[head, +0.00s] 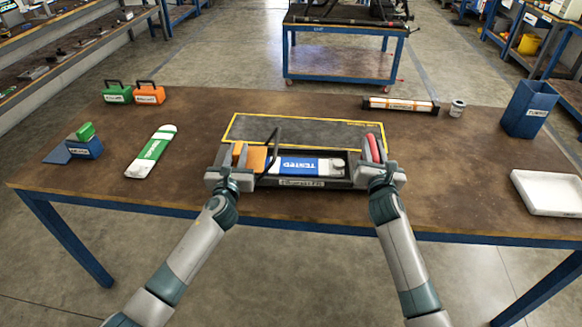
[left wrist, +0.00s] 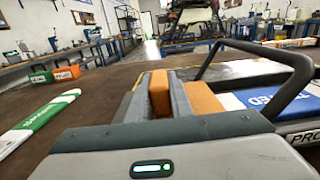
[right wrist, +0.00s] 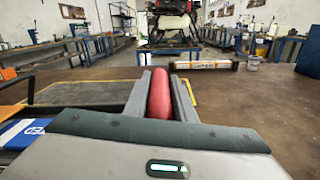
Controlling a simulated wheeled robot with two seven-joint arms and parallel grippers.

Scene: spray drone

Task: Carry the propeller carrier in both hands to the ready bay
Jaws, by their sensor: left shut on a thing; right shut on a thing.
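The propeller carrier (head: 302,183) is a long dark tray with a label on its near wall and a black hoop handle (left wrist: 290,62). A blue and white piece marked TESTED (head: 300,166) lies in it. My left gripper (head: 232,160) is shut on the orange grip (left wrist: 160,94) at its left end. My right gripper (head: 376,158) is shut on the red grip (right wrist: 160,94) at its right end. The ready bay seems to be the dark yellow-edged rectangle (head: 310,130) just beyond the carrier. Whether the carrier touches the table is unclear.
On the brown table (head: 460,200), a green and white piece (head: 152,152) and a blue holder (head: 86,148) lie left. Green (head: 117,93) and orange (head: 149,94) boxes stand back left. An orange-white tube (head: 400,104), blue bin (head: 528,108) and white tray (head: 548,192) are right.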

